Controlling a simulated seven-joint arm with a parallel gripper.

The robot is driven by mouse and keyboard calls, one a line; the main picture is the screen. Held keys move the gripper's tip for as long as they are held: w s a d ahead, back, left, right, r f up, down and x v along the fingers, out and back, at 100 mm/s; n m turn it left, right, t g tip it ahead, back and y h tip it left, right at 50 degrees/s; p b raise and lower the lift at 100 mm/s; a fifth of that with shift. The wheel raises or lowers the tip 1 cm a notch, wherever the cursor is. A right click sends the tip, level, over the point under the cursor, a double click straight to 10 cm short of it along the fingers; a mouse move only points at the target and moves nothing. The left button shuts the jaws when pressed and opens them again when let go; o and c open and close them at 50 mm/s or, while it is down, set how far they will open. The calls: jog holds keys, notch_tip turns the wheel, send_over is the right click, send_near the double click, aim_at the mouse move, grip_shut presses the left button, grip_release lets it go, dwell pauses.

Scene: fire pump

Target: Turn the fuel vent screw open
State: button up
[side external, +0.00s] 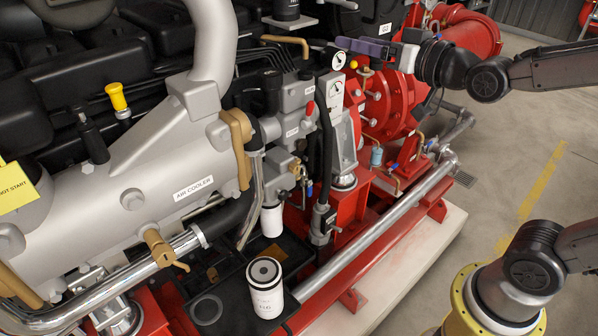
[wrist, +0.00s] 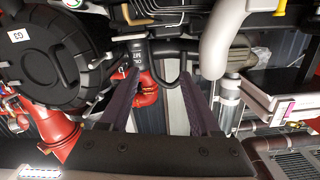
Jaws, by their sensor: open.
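My gripper (side external: 345,46) is at the upper right of the engine in the side external view, with its purple fingers pointing left above the machine. In the wrist view my gripper (wrist: 163,78) has its two fingers well apart, with nothing held between them. A black hose loop and a red part (wrist: 147,90) show beyond and between the fingers. The fuel vent screw cannot be made out for certain in either view. Below the fingers in the side external view are a round white gauge (side external: 338,61) and a small yellow knob (side external: 353,64).
The silver air cooler (side external: 165,175) and its upright pipe fill the left. Red pump casing (side external: 390,100) lies under my arm. White filter canisters (side external: 266,290) stand in front. A silver pipe (side external: 370,240) runs along the base.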

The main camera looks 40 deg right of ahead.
jog(key=w+f+t, duration=0.3)
jog(key=w, duration=0.4)
jog(key=g, duration=0.2)
send_near(297, 171)
jog(key=shift+m, duration=0.4)
jog(key=w, duration=0.9)
jog(key=shift+w+r, duration=0.15)
grip_shut()
